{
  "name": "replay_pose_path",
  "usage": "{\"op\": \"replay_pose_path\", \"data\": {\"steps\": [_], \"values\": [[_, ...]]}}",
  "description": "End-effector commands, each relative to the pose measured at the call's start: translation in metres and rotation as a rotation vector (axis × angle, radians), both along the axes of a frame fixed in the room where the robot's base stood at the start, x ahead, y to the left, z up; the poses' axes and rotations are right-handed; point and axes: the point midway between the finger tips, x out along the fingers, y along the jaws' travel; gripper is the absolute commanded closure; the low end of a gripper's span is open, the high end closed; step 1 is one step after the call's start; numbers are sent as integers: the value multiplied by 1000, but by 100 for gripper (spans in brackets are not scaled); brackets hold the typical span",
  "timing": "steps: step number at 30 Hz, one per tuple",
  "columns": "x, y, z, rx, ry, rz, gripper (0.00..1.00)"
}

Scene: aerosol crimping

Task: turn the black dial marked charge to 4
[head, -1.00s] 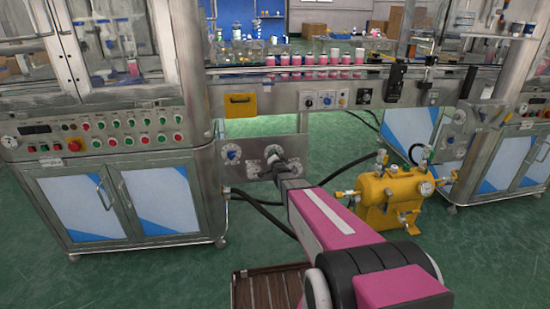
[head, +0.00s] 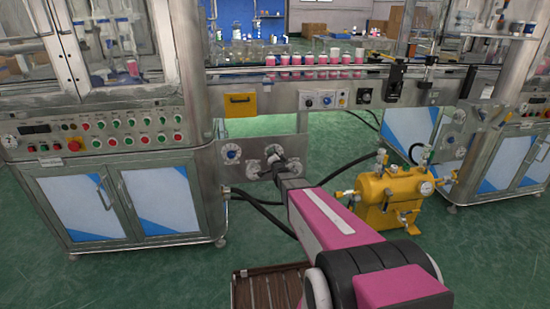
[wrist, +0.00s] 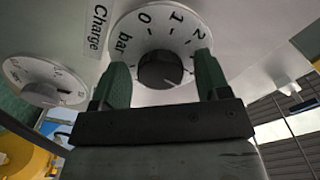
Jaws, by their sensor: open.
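The black dial (wrist: 160,70) sits at the centre of a white round scale (wrist: 148,24) in the wrist view. The scale shows 0, 1, 2 and "bar"; a label reading "Charge" (wrist: 96,27) is beside it. My gripper (wrist: 165,72) is open, one green finger on each side of the dial; I cannot tell whether they touch it. The fingers and palm hide the lower scale, and the dial's pointer setting is unclear. In the head view my gripper (head: 277,162) is at the panel under the conveyor, and the dial is hidden behind it.
A second white dial (wrist: 45,80) is at the left in the wrist view. In the head view, another dial (head: 231,154) is left of my gripper. A yellow tank (head: 388,195) stands to the right, and black hoses (head: 262,212) run below the panel.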

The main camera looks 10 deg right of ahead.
Motion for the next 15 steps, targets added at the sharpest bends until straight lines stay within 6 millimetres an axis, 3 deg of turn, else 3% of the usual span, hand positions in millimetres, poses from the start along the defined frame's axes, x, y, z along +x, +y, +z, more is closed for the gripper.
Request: {"op": "replay_pose_path", "data": {"steps": [8,15], "values": [[-23,0,1,0,0,0,31],[-68,0,2,0,1,0,31]]}}
